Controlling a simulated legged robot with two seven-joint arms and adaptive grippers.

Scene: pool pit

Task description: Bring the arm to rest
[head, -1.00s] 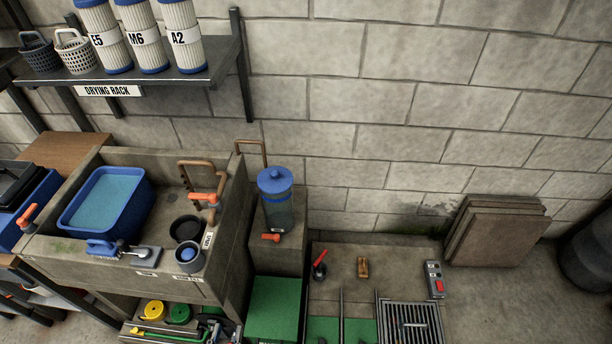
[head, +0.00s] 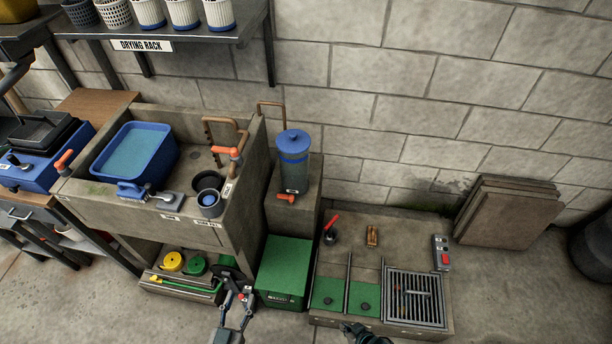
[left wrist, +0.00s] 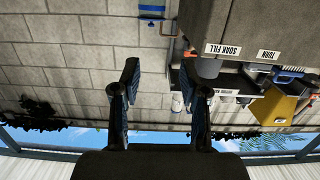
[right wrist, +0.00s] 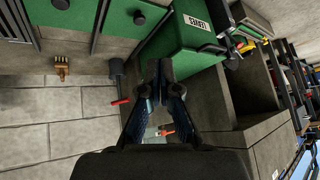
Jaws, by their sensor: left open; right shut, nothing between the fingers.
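My left gripper (head: 237,288) shows near the bottom of the head view, in front of the sink's lower shelf and left of the green box. In the left wrist view its two fingers (left wrist: 160,90) stand well apart with nothing between them. My right gripper (head: 354,329) is at the bottom edge of the head view, only partly visible, in front of the low concrete block. In the right wrist view its fingertips (right wrist: 158,72) meet, and they hold nothing.
A concrete sink with a blue basin (head: 108,172) stands at the left. The green box (head: 285,262) is below a blue-lidded container (head: 293,160). The low block carries a metal grate (head: 414,298) and a switch box (head: 440,252).

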